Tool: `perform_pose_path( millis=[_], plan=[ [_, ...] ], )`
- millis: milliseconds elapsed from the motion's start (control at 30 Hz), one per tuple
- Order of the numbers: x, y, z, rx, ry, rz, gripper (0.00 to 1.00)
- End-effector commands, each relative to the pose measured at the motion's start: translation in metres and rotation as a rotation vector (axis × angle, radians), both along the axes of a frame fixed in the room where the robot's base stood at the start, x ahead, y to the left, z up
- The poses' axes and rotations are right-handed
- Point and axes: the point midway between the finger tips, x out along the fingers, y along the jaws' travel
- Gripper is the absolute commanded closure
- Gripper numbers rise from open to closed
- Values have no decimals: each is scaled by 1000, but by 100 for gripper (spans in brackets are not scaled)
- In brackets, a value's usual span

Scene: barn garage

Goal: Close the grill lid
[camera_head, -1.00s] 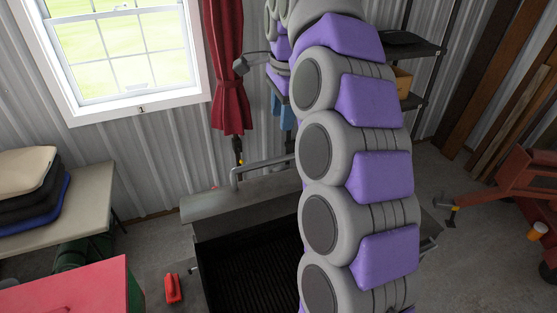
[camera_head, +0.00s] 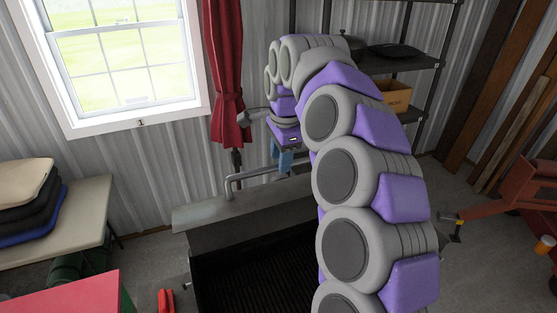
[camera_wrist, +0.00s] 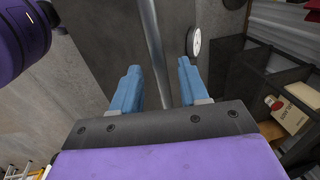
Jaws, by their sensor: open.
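The grill (camera_head: 215,285) stands in the lower middle of the head view with its dark grate showing. Its grey lid (camera_head: 215,212) is open at the back of the grill. A bent metal handle (camera_head: 229,186) stands out from the lid; its right end is hidden behind my arm. My gripper (camera_head: 286,161) is close to the right part of this handle. In the wrist view my gripper (camera_wrist: 158,66) has its blue fingers apart, with the handle bar (camera_wrist: 152,40) showing between them; I cannot tell whether they touch it. A round gauge (camera_wrist: 194,40) sits on the lid beyond the right finger.
A table (camera_head: 85,225) with stacked cushions is at the left, and a red box (camera_head: 70,295) is in front of it. A red can (camera_head: 166,302) lies left of the grill. Shelves (camera_head: 405,62) stand behind my arm. Red machinery (camera_head: 510,200) is at the right.

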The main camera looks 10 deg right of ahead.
Motion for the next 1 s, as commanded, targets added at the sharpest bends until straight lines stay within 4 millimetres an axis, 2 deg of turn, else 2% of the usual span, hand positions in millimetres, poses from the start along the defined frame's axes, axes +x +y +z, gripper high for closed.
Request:
perform_pose_path(
  millis=[200, 500, 900, 1000],
  plan=[
    [2, 5, -12, -3, -3, 0, 56],
    [2, 7, -14, -5, -2, 0, 57],
    [3, 1, -14, -1, -2, 0, 95],
    [3, 1, -14, -2, -1, -1, 100]
  ],
)
